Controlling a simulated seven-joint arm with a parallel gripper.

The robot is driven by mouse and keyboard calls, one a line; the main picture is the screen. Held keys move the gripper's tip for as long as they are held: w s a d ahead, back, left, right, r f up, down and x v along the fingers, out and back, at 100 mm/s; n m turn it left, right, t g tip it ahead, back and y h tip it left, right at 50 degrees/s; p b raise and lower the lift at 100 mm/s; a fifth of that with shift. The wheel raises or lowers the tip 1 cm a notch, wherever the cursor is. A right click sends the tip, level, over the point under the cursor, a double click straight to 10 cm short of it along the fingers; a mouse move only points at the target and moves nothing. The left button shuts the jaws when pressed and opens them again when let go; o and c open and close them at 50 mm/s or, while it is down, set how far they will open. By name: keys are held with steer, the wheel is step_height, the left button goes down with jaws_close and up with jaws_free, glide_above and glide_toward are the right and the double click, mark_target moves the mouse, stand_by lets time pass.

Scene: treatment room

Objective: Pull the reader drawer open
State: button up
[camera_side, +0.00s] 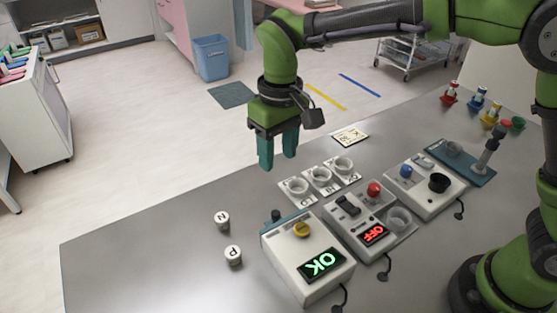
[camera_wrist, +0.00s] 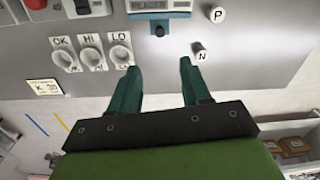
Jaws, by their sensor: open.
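The reader (camera_side: 307,258) is a white box on the grey bench with a green lit "OK" display and a yellow button. Its blue drawer front (camera_wrist: 160,11) has lettering and a dark knob (camera_wrist: 159,30); the knob also shows in the side view (camera_side: 276,215). The drawer front sits close against the box. My gripper (camera_side: 278,158) points down above the bench's far edge, apart from the knob. In the wrist view my gripper (camera_wrist: 160,70) is open with nothing between its teal fingers, and the knob lies ahead of the gap.
White caps marked N (camera_side: 222,219) and P (camera_side: 233,255) stand left of the reader. Three labelled cups (camera_side: 321,178) stand behind it. A device with a red "OFF" display (camera_side: 371,226) stands close on its right. The bench (camera_side: 150,245) is clear farther left.

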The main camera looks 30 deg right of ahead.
mark_target(276, 213)
steer(key=f, duration=1.6)
steer(key=shift+s+a, duration=0.1)
steer(key=shift+a, duration=0.2)
jaws_close()
steer(key=shift+r, duration=0.1)
